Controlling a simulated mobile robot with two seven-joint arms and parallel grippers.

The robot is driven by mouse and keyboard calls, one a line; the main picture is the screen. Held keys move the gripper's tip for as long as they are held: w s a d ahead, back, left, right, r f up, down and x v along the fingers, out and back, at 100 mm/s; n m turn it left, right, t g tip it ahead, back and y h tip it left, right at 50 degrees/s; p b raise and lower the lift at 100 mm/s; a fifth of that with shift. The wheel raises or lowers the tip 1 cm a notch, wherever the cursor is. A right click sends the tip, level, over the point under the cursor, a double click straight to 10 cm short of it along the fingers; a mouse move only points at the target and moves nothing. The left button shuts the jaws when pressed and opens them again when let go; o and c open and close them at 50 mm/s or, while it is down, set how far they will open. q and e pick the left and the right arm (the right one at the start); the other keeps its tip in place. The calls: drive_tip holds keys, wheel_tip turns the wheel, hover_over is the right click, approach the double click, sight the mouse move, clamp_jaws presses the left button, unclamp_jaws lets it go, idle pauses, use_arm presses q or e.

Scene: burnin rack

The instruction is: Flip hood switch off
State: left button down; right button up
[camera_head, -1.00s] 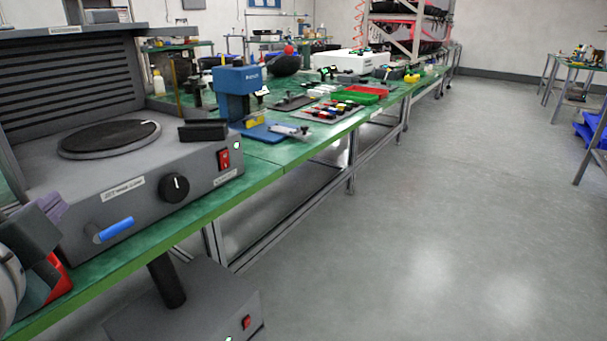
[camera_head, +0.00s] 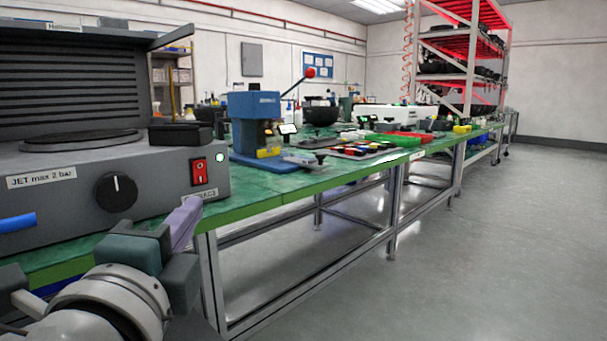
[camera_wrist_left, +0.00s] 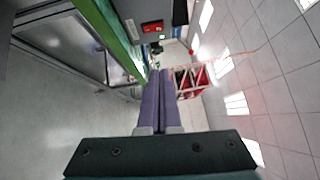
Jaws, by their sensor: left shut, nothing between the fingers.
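The hood (camera_head: 75,70) is a grey unit with a louvred back on the green bench at left. Its red rocker switch (camera_head: 199,171) is on the front panel, with a lit green lamp (camera_head: 220,158) to its right. My left gripper (camera_head: 186,222) has purple fingers and is shut and empty, below and in front of the switch, apart from it. In the left wrist view the purple fingers (camera_wrist_left: 161,85) lie together, and the red switch (camera_wrist_left: 152,27) shows above them in the picture. My right gripper is not in view.
A black knob (camera_head: 117,192) and a blue lever (camera_head: 16,222) are on the same panel. A blue press (camera_head: 254,125) stands farther along the green bench (camera_head: 285,190). The floor (camera_head: 440,250) at right is clear.

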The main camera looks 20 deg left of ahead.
use_arm(q)
drive_tip(key=w, duration=0.1)
approach(206, 162)
drive_tip(key=w+d, duration=0.2)
drive_tip(key=w, duration=0.2)
drive_tip(key=a, duration=0.1)
drive_tip(key=w+a, duration=0.1)
drive_tip(key=a+p, duration=0.1)
drive_tip(key=shift+w, duration=0.3)
drive_tip(key=shift+w+a, duration=0.15)
drive_tip(key=shift+a, duration=0.35)
drive_tip(key=shift+w+a+r+n+p, duration=0.1)
drive_tip(key=shift+a+r+n+p, duration=0.25)
drive_tip(key=shift+p, duration=0.9)
drive_tip(key=shift+d+f+g+b, duration=0.15)
drive_tip(key=shift+f+g+b, duration=0.15)
drive_tip(key=shift+b, duration=0.05)
